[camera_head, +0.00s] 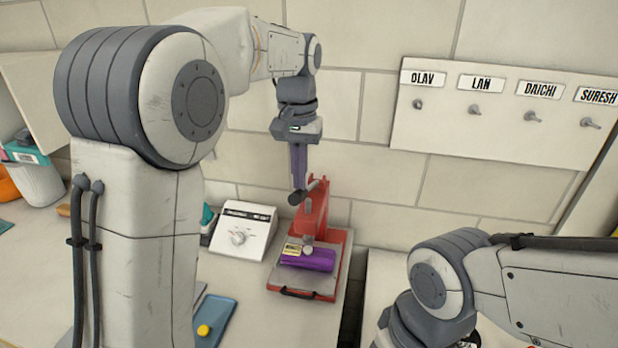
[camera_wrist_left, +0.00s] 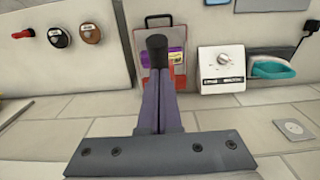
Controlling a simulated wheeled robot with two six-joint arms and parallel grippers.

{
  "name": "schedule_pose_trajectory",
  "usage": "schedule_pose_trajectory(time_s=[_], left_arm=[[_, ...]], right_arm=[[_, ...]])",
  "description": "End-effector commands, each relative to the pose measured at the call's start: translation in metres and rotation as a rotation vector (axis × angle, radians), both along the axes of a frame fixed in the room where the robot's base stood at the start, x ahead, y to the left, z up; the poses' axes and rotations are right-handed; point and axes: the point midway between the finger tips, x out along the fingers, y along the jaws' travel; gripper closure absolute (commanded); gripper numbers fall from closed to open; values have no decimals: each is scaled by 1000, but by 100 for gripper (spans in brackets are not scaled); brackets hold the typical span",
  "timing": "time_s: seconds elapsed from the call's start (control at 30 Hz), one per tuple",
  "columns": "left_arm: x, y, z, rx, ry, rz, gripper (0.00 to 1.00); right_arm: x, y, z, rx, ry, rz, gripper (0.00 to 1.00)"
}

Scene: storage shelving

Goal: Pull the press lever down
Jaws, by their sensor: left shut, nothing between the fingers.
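The red press (camera_head: 315,218) stands on the counter against the tiled wall. Its lever, with a dark handle (camera_head: 308,190), sticks out at the top; the black handle end also shows in the left wrist view (camera_wrist_left: 156,43). A purple item (camera_head: 312,259) with a yellow label lies on the press base. My left gripper (camera_head: 299,184) points down at the lever handle, fingers shut and empty. In the left wrist view its purple fingers (camera_wrist_left: 160,88) end close to the handle; I cannot tell whether they touch. My right arm shows at the lower right, its gripper out of view.
A white device with a dial (camera_head: 243,231) stands left of the press, with a teal item beside it. A blue tray (camera_head: 217,318) lies in front. A board with hooks and name labels (camera_head: 497,120) hangs at right. A gap lies right of the press.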

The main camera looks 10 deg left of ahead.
Motion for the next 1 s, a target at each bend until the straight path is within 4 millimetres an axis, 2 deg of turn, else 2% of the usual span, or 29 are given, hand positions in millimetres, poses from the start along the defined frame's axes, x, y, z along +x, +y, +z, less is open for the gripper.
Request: schedule_pose_trajectory(time_s=[1.0], left_arm=[[-15, 0, -52, 0, 2, 0, 100]], right_arm=[[0, 0, -44, 0, 0, 1, 100]])
